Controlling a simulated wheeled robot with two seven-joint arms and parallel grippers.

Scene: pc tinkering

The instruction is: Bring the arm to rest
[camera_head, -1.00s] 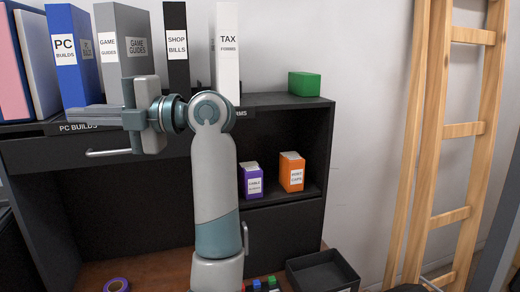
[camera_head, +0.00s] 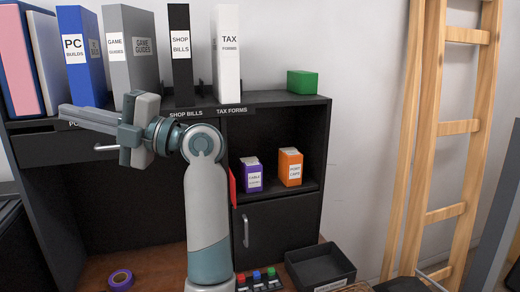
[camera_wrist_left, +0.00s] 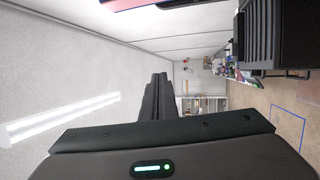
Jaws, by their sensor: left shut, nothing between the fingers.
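My left gripper (camera_head: 85,117) is in the head view, at the end of my raised arm, pointing left in front of the shelf's top edge. Its fingers are shut with nothing between them. In the left wrist view the closed dark fingers (camera_wrist_left: 158,97) stand up at the middle, above the dark gripper body with a small green light. My right gripper is in neither view.
A black shelf unit (camera_head: 290,215) stands close behind the arm, with several binders, such as the white tax forms binder (camera_head: 228,70), on top. A green box (camera_head: 303,82) sits at its right. A purple tape roll (camera_head: 120,280) and black tray (camera_head: 320,268) lie below. A wooden ladder (camera_head: 450,127) leans right.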

